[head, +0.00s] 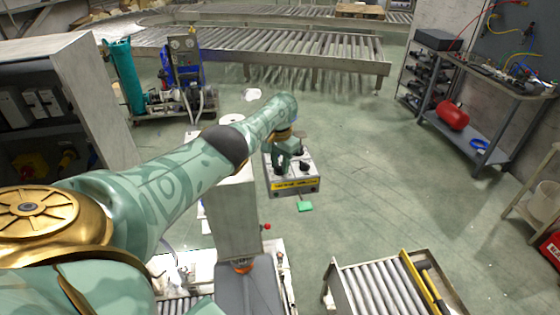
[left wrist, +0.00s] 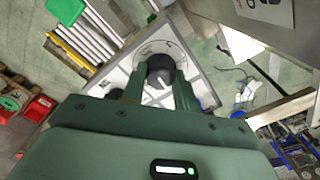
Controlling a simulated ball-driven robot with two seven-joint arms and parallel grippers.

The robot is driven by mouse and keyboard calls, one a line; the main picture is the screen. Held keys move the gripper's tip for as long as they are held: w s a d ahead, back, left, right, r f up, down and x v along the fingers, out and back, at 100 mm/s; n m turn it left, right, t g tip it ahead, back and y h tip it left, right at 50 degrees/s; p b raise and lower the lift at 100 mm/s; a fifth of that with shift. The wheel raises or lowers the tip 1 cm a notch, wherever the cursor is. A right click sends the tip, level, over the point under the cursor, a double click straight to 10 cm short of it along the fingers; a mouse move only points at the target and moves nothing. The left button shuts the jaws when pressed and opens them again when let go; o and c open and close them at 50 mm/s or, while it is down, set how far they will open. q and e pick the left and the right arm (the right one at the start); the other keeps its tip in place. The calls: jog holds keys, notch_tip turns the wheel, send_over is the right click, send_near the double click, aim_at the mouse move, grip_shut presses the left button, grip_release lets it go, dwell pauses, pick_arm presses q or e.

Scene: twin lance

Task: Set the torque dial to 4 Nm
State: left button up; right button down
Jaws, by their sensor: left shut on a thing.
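The torque dial shows in the left wrist view as a dark round knob (left wrist: 160,68) with a pale pointer mark. It sits on a pale round scale whose figures I cannot read, so its setting cannot be told. My left gripper (left wrist: 158,88) has its two green fingers on either side of the knob and is shut on it. In the head view the left gripper (head: 287,150) reaches down onto a grey control box (head: 310,169) with a yellow label strip on its front; the gripper hides part of the box top there. My right gripper is not in view.
A small roller conveyor (head: 375,290) with a yellow-edged side stands at the bottom right. A workbench (head: 490,85) with a red cylinder (head: 452,115) on its lower shelf is at the right. A green piece (head: 305,207) shows just before the box. The floor right of the box is clear.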

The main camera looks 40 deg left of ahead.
pick_arm(q)
jog(key=shift+m, duration=1.8)
jog(key=o, duration=1)
jog(key=shift+r, duration=0.1)
notch_tip(320, 180, up, 9)
jog(key=p, duration=0.7)
jog(key=shift+w+f, duration=0.1)
jog(key=shift+f, duration=0.1)
notch_tip(320, 180, up, 7)
jog(key=p, duration=0.3)
send_over(281, 165)
jog(key=shift+a+r, duration=0.1)
jog(key=shift+r, duration=0.2)
